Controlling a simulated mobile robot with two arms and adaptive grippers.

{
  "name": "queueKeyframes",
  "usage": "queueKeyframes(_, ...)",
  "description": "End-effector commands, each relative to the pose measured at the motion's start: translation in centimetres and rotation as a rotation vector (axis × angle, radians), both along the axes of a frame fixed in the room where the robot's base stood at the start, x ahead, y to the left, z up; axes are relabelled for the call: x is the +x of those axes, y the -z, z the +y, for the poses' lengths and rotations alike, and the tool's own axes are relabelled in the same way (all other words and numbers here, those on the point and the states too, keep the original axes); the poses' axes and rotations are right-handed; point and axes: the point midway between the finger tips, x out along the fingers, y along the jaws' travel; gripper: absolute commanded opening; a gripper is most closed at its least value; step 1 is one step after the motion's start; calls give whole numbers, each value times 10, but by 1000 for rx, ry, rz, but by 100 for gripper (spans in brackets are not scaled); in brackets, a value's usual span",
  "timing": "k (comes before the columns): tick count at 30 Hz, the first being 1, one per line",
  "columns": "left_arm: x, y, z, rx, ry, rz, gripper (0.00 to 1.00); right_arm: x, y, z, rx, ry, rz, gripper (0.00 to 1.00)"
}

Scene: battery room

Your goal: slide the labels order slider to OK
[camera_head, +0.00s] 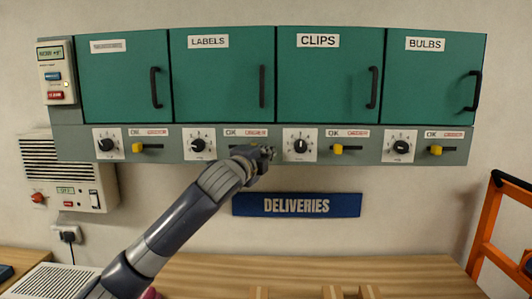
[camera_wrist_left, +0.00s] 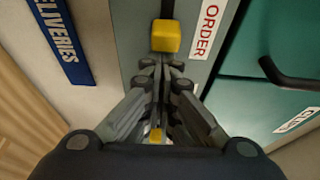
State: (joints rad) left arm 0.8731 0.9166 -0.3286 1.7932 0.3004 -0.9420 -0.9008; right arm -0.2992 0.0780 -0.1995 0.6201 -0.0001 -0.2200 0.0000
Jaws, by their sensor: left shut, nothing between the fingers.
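The labels cabinet (camera_head: 221,75) is the second green door from the left. Under it, the OK mark (camera_head: 230,132) is at the left and the ORDER mark (camera_head: 256,132) at the right. My left gripper (camera_head: 270,152) is shut and empty in front of the slider's right part, hiding its yellow knob in the head view. In the left wrist view, the yellow knob (camera_wrist_left: 166,36) shows beside the red ORDER label (camera_wrist_left: 203,30), at the ORDER end. The shut fingertips (camera_wrist_left: 163,66) are close to it; I cannot tell if they touch. My right gripper is not in view.
Other yellow sliders stand under the first door (camera_head: 138,148), the clips door (camera_head: 338,149) and the bulbs door (camera_head: 435,150). A labels dial (camera_head: 198,145) is left of the slider. A blue DELIVERIES sign (camera_head: 345,205) hangs below. An orange frame (camera_head: 485,235) stands at the right.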

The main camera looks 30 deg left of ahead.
Motion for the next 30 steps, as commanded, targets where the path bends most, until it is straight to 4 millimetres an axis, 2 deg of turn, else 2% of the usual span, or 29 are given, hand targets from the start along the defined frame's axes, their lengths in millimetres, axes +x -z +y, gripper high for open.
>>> queueKeyframes(4,-4,0,7,2,-3,-1,0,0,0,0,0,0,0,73)
queueKeyframes(10,-20,0,35,5,-6,1,0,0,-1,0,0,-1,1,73)
queueKeyframes(15,-30,0,50,2,-3,-1,0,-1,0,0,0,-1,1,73)
queueKeyframes(30,-32,-2,54,1,-4,-2,0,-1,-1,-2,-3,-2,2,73)
